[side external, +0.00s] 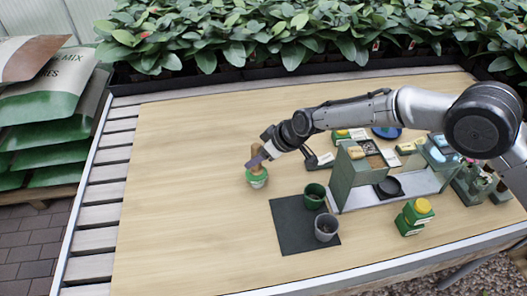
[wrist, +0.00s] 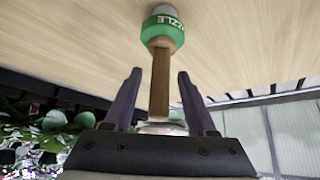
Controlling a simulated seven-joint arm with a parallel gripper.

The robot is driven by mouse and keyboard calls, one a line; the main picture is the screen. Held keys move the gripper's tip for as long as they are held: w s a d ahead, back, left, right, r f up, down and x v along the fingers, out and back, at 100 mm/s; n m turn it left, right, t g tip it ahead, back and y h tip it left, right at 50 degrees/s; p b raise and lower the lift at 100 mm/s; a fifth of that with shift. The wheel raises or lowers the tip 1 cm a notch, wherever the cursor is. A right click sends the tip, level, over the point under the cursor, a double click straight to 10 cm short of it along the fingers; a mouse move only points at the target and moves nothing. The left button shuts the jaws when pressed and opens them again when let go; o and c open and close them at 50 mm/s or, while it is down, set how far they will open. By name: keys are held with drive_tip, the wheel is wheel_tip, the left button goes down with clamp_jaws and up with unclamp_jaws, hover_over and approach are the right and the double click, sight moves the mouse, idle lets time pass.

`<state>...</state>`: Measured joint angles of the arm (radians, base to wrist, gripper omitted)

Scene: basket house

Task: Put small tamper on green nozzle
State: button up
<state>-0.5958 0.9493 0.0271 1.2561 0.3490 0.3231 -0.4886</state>
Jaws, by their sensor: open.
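The small tamper (wrist: 160,88), with a light wooden shaft, stands on the green nozzle (wrist: 163,28), whose green band shows the letters "ZZLE". In the side external view, the tamper (side external: 257,153) rises from the top of the nozzle (side external: 257,178), which stands on the wooden table. My gripper (wrist: 159,74) is open, with one finger on each side of the tamper's shaft. Gaps show between the shaft and both fingers. In the side external view, my gripper (side external: 256,160) comes in from the right and partly covers the tamper.
A dark green mat (side external: 288,238) holds a green pot (side external: 314,194) and a grey pot (side external: 326,229). A green-grey organizer (side external: 345,182) and green-and-yellow boxes (side external: 412,217) stand to the right. Plants (side external: 250,30) line the back. The table's left side is clear.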

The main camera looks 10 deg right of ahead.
drive_tip(key=v, duration=1.2)
drive_tip(key=s+d+r+m+h, duration=0.1)
drive_tip(key=s+d+r, duration=0.35)
drive_tip(key=d, duration=0.25)
drive_tip(key=s+d+r+m, duration=0.2)
drive_tip(key=s+d+r, duration=0.25)
drive_tip(key=d, duration=0.35)
drive_tip(key=s+d+r+m+h, duration=0.1)
drive_tip(key=s+d+r, duration=0.3)
drive_tip(key=d+r, duration=0.25)
drive_tip(key=s+d+f+m+h, duration=0.1)
drive_tip(key=s+d+m, duration=0.1)
drive_tip(key=s+d, duration=0.5)
drive_tip(key=s+d+f+m+h, duration=0.2)
drive_tip(key=s+d, duration=0.5)
drive_tip(key=s, duration=0.7)
drive_tip(key=shift+s+d+m+t, duration=0.2)
drive_tip(key=shift+s+m+t, duration=0.1)
drive_tip(key=shift+m, duration=0.2)
drive_tip(key=shift+f, duration=0.15)
